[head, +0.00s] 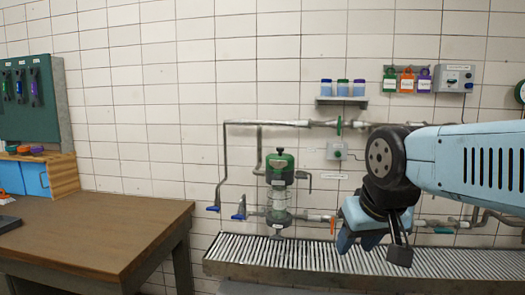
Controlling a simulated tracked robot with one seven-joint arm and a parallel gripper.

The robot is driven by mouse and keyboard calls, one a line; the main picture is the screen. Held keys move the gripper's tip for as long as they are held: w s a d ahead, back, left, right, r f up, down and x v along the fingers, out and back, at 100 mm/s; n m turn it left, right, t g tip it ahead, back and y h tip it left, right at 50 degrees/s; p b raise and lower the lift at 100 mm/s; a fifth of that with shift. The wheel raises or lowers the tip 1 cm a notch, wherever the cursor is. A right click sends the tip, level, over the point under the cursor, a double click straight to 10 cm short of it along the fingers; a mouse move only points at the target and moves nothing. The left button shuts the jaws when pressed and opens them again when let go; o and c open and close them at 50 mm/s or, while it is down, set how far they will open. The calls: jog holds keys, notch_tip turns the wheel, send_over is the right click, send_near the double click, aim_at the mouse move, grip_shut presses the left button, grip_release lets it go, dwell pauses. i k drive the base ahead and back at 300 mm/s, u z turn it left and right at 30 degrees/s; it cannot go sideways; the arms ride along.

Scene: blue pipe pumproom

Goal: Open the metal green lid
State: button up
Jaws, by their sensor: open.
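The green metal lid (280,160) tops a glass and metal vessel (279,200) in the head view, left of my arm. It sits upright on the vessel and looks closed, with a dark part at its top. My gripper (373,247) is open, points down and hangs to the right of the vessel, lower than the lid. It is apart from the lid and appears empty. My wrist and forearm hide part of the pipework behind them.
Grey pipes (272,124) run around the vessel, with a green valve handle (339,125) above right. A slatted metal bench (300,259) lies below. A wooden table (92,230) stands left. A shelf (341,101) with small jars and colored tags (407,80) are on the wall.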

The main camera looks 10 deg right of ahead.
aim_at(281, 156)
jog(key=u, duration=0.1)
jog(key=i, duration=1)
jog(key=z, duration=0.05)
